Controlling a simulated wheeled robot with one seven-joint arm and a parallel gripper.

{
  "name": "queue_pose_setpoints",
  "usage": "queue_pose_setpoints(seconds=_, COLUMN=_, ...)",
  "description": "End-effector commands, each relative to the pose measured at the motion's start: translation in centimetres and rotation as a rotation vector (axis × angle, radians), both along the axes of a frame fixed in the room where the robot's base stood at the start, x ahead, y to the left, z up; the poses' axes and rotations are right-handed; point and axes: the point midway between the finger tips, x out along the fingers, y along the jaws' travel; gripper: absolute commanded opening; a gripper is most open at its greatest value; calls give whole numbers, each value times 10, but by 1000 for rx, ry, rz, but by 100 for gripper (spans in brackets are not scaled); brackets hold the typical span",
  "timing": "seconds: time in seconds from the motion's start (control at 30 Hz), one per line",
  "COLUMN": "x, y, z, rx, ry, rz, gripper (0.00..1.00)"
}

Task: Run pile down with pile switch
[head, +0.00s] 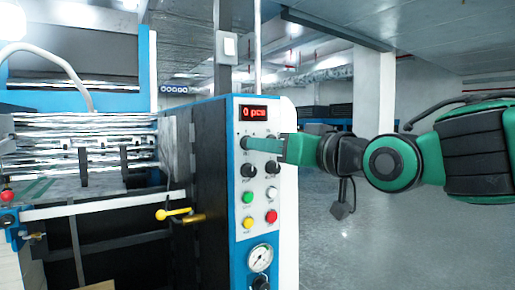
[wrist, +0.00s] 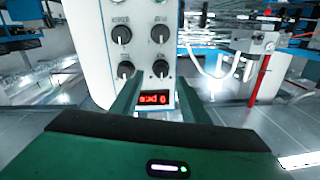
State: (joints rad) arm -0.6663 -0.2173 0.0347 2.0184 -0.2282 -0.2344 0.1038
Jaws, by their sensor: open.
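The control panel (head: 258,210) has a blue edge and a white face with a red "0 pcs" display (head: 253,113). Below the display are several black rotary knobs, such as the upper left knob (head: 245,142) and lower left knob (head: 248,170). Their labels are too small to read, so I cannot tell which is the pile switch. My green gripper (head: 283,147) points left at the upper knob row and hides part of it. In the wrist view, turned upside down, my open fingers (wrist: 157,85) flank the display (wrist: 155,99) and the nearer knobs (wrist: 160,68); contact is unclear.
Green (head: 248,197), white (head: 271,193), yellow (head: 248,223) and red (head: 271,216) buttons sit below the knobs, above a round gauge (head: 260,258). A yellow-handled lever (head: 174,214) and shiny rolls (head: 85,140) are at left. The floor at right is clear.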

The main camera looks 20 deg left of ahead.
Motion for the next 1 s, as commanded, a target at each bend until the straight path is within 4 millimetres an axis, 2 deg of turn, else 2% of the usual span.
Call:
queue_pose_setpoints(seconds=0.1, x=11, y=16, z=-1, rx=-1, ry=1, rz=1, gripper=41)
queue_pose_setpoints(seconds=0.3, x=24, y=32, z=0, rx=-1, ry=1, rz=1, gripper=41)
queue_pose_setpoints(seconds=0.7, x=28, y=37, z=0, rx=0, ry=0, rz=0, gripper=41)
queue_pose_setpoints(seconds=0.73, x=28, y=37, z=0, rx=0, ry=0, rz=0, gripper=39)
queue_pose_setpoints(seconds=0.9, x=28, y=37, z=0, rx=0, ry=0, rz=-1, gripper=0)
queue_pose_setpoints(seconds=1.0, x=29, y=42, z=0, rx=-1, ry=-1, rz=-2, gripper=0)
